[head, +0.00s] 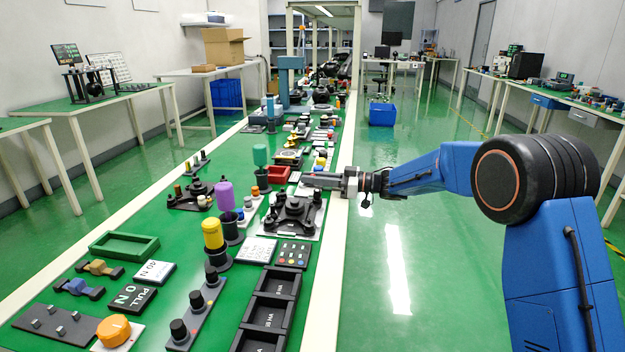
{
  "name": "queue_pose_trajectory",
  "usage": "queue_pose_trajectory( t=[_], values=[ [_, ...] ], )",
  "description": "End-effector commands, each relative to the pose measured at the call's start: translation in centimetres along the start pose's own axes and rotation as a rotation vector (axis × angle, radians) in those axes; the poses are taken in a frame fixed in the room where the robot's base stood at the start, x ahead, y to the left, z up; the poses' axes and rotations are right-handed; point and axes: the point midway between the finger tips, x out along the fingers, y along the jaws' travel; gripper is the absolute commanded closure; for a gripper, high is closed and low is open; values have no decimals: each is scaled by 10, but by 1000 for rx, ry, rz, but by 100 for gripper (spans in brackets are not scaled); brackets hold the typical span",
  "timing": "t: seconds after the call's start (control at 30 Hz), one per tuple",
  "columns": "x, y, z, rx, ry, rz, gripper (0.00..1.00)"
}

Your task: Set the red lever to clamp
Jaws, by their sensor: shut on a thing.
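My gripper (309,180) reaches in from the right over the green bench, low above a black clamp-like fixture (293,213) on a pale plate. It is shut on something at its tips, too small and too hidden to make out. I cannot clearly pick out the red lever or its clamp marking. A red open box (278,175) sits just left of the fingertips; I cannot tell whether they touch.
A purple cylinder (225,196), a yellow cylinder (213,234) and a green-topped post (261,157) stand upright left of the fixture. A black compartment tray (262,318) lies nearer. Several other parts crowd the bench (60,290).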

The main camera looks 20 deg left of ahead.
Motion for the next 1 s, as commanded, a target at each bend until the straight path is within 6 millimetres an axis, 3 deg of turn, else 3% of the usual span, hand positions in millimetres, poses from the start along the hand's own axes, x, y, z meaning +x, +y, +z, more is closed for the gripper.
queue_pose_trajectory(
  t=[0.17, 0.2, 0.27, 0.67, 1.0],
  values=[
    [0, 0, -1, -1, 1, 2, 100],
    [0, 0, -1, -1, 1, 2, 82],
    [0, 0, -1, -1, 1, 2, 68],
    [-6, 1, 0, -1, 1, 4, 68],
    [-62, 1, 0, 0, 1, 6, 68]
  ],
)
